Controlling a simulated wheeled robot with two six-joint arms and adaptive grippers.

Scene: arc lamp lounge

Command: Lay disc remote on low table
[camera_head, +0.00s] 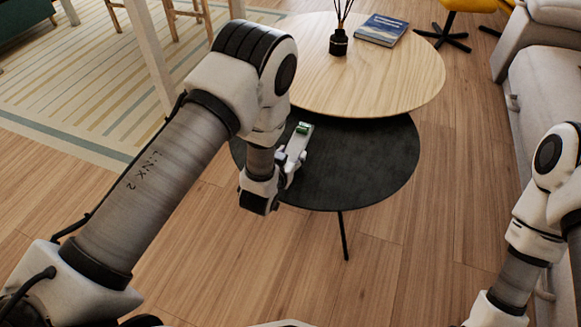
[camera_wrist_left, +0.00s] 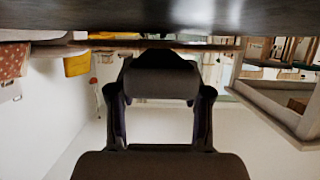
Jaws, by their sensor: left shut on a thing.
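The disc remote (camera_head: 295,147) is a slim light-grey bar with a green patch near its far end. It appears over the dark round low table (camera_head: 365,170) in the head view. My left gripper (camera_head: 288,172) is shut on its near end. In the left wrist view, the fingers (camera_wrist_left: 160,105) flank a dark rounded shape, and the dark tabletop (camera_wrist_left: 160,14) spans the top edge, close by. I cannot tell whether the remote touches the table. My right arm shows at the right, but its gripper is out of view.
A higher pale wooden table (camera_head: 375,75) overlaps the low table's back. It carries a reed diffuser (camera_head: 338,43) and a blue book (camera_head: 382,29). A grey sofa (camera_head: 550,90) stands right. The low table's right part is bare.

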